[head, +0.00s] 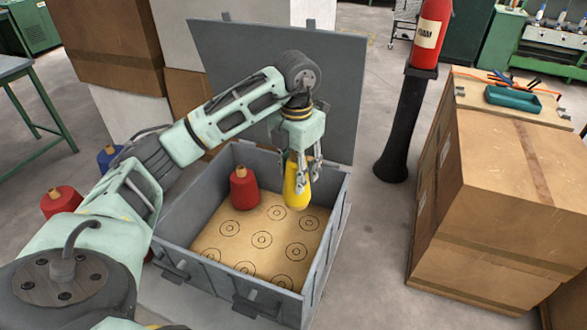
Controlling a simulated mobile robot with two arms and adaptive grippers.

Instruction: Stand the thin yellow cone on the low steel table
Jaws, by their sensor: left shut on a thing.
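My left gripper (306,178) reaches over the open grey crate (337,215) and is shut on a yellow cone (295,195). The cone hangs roughly upright, wider end down, near the crate's right back part. Its upper part is partly hidden by the fingers. I cannot tell whether its bottom touches the crate's floor. A light grey surface (184,288) shows under the crate, but I cannot tell whether it is the low steel table. My right gripper is not in view.
A red cone (243,188) stands inside the crate, left of the yellow one. The raised lid (262,60) stands behind. Outside are another red cone (61,200) and a blue one (107,157). Cardboard boxes (490,200) and a black post (404,125) with a red extinguisher (430,35) stand right.

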